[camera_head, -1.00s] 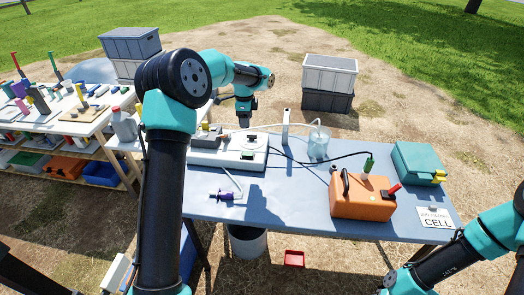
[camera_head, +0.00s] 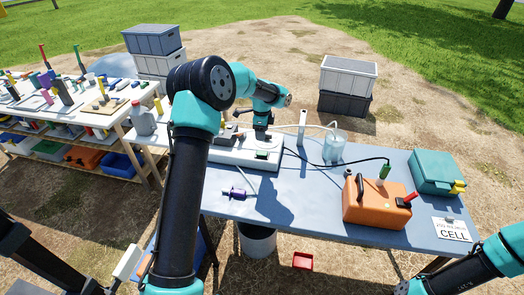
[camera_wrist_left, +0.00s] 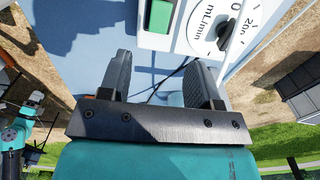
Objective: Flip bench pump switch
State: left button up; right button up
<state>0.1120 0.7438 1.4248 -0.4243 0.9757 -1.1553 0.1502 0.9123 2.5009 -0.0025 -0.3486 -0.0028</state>
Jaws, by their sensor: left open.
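The bench pump (camera_head: 228,155) is a long white box at the back left of the blue table. A small green rectangular piece (camera_head: 263,154) sits at its right end. In the left wrist view the pump's white face (camera_wrist_left: 190,35) carries a black dial (camera_wrist_left: 226,34) marked mL/min, with the green piece (camera_wrist_left: 157,17) beside it. I cannot tell which part is the switch. My left gripper (camera_head: 262,135) is above the pump's right end, pointing down. The left wrist view shows its two fingers (camera_wrist_left: 163,72) apart and nothing between them. My right gripper is out of frame.
An orange case (camera_head: 373,203) with a black handle and a teal case (camera_head: 432,172) stand on the right of the table (camera_head: 315,212). A clear beaker (camera_head: 334,147) and an upright post (camera_head: 302,128) stand behind. A purple-ended tool (camera_head: 235,191) lies in front of the pump.

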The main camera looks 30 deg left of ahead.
aim_at(262, 153)
pick_arm(q)
notch_tip(262, 153, down, 10)
jog(key=shift+f, duration=0.15)
dwell(0.4)
